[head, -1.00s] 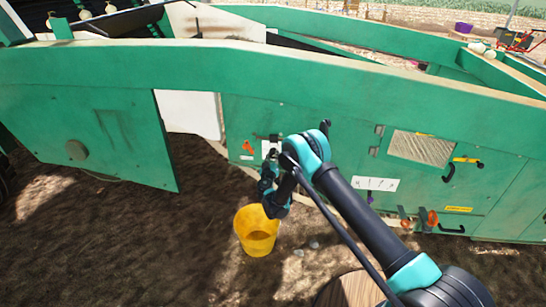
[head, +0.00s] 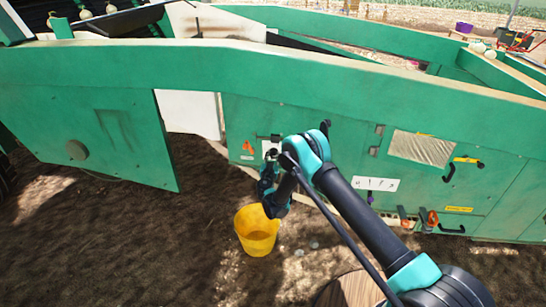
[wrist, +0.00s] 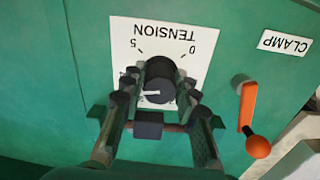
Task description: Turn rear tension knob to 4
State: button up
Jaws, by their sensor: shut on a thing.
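The black round tension knob (wrist: 160,82) sits on the green panel in the wrist view. Its white pointer mark faces left in that picture. The white TENSION plate (wrist: 188,57) around it appears upside down, with 5 at left and 0 at right; finer scale marks are not readable. My gripper (wrist: 160,86) is shut on the knob, one finger at each side. In the head view my gripper (head: 267,170) is at the panel below the white plate (head: 269,147), and the knob is hidden behind my arm.
An orange clamp lever (wrist: 254,120) hangs right of the knob in the wrist view, close to my fingers, under a CLAMP label (wrist: 285,43). A yellow bucket (head: 257,240) stands on the soil below my gripper. An open green door (head: 120,130) is at left.

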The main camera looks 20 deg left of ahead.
dwell(0.3)
jog(key=o, duration=1.2)
jog(key=shift+c, duration=0.2)
jog(key=v, duration=0.7)
jog(key=shift+s, duration=0.25)
jog(key=shift+d, duration=0.1)
